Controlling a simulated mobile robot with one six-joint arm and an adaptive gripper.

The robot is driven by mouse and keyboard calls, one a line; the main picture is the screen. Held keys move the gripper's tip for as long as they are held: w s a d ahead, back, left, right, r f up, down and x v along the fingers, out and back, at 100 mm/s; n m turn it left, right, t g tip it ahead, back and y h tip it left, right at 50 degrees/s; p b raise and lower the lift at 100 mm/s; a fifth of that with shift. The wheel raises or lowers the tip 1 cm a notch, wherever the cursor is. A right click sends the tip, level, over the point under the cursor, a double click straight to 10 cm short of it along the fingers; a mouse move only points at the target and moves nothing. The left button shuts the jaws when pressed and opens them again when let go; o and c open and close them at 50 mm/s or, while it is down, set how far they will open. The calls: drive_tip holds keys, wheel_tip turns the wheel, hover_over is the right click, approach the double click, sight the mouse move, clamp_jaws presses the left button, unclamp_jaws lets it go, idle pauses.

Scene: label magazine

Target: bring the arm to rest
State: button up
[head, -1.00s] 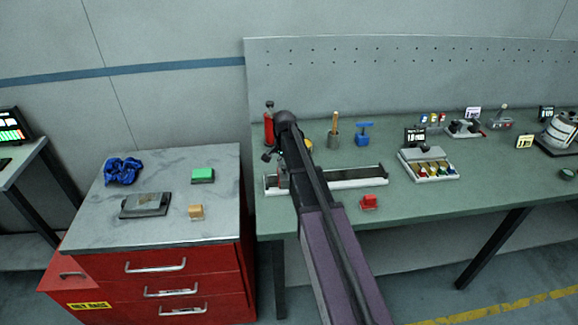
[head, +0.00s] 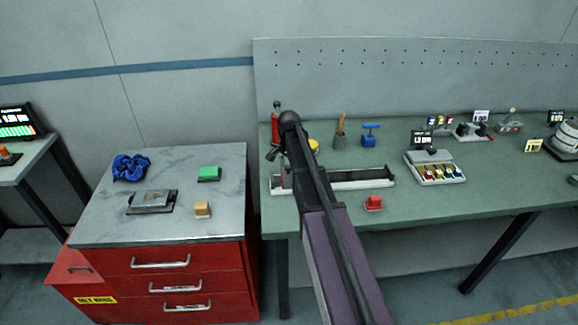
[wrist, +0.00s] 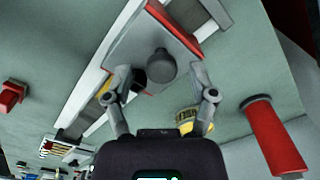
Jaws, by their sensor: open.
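My arm reaches out over the green bench, and its own links partly hide my gripper (head: 273,154) in the head view. In the wrist view my gripper (wrist: 159,72) is open, with its two fingers apart. A dark round knob (wrist: 161,66) on a pale block with a red edge (wrist: 172,30) shows between and beyond the fingertips. I cannot tell whether the fingers touch it. The block sits at the left end of a long white-edged tray with a dark channel (head: 362,184).
A red cylinder (wrist: 275,137) stands close to the gripper's right in the wrist view. A red drawer cabinet (head: 160,262) stands left.

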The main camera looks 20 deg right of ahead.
drive_tip(key=shift+s+a, duration=0.35)
drive_tip(key=shift+s, duration=0.2)
drive_tip(key=s+a+n, duration=0.5)
drive_tip(key=s+n, duration=0.1)
drive_tip(key=s, duration=0.5)
drive_tip(key=s+a+n, duration=0.5)
drive_tip(key=s+a, duration=0.1)
drive_tip(key=s, duration=0.6)
drive_tip(key=shift+s+a+n, duration=0.2)
drive_tip(key=shift+s+n, duration=0.05)
drive_tip(key=shift+n, duration=0.15)
